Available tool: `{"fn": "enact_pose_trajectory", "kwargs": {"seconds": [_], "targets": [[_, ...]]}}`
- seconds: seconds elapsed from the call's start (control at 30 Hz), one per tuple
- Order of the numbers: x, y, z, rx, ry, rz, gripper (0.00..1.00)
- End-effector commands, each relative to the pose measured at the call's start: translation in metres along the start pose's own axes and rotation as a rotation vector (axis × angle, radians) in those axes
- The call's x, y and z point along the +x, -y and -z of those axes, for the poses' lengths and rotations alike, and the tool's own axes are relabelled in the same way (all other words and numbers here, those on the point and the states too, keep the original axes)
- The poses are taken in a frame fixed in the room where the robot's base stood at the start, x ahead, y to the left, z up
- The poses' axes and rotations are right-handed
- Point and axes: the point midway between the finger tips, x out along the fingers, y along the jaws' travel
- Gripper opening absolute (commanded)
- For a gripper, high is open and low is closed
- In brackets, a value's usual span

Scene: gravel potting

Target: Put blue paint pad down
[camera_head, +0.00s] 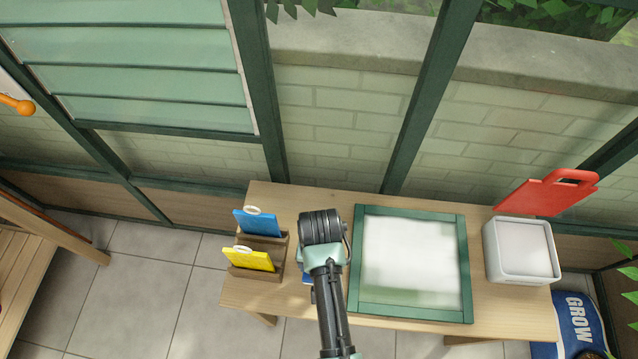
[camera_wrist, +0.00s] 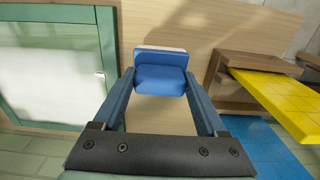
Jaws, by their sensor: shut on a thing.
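My gripper (camera_wrist: 160,84) is shut on the blue paint pad (camera_wrist: 160,77), a small blue block with a white layer along its far edge, in the wrist view. The pad sits between the two blue fingertips, over the bare wooden table top. I cannot tell whether it touches the table. In the head view my wrist (camera_head: 322,228) is above the table, between the card holders and the green frame. It hides the fingertips there. Only a small bit of blue shows left of my arm, and I cannot tell whether it is pad or finger.
Left of my wrist, wooden holders (camera_head: 277,262) carry a blue card (camera_head: 258,224) and a yellow card (camera_head: 249,259). Right of it lies a green-framed pale panel (camera_head: 464,270). Farther right are a white bin (camera_head: 523,252) and a raised red lid (camera_head: 547,193). Bare table (camera_head: 283,195) shows behind.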

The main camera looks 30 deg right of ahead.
Motion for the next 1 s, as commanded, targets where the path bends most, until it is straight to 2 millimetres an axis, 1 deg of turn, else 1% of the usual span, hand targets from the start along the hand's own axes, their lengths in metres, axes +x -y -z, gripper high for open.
{"fn": "enact_pose_trajectory", "kwargs": {"seconds": [0.03,0.1,0.37,0.47,0.5,0.63,0.87,1.0], "targets": [[0.008,0.000,0.000,0.000,0.001,0.000,0.30],[0.012,0.000,0.000,0.000,-0.001,0.000,0.30],[0.012,0.000,0.000,-0.001,-0.001,0.000,0.30],[0.015,0.000,0.000,-0.001,-0.001,0.000,0.30],[0.016,0.000,0.000,-0.001,-0.001,0.000,0.76],[0.015,0.000,0.000,-0.001,-0.001,0.000,1.00],[0.015,0.000,0.000,-0.001,-0.001,0.000,1.00],[0.005,0.000,0.001,-0.001,-0.004,0.001,1.00]]}}
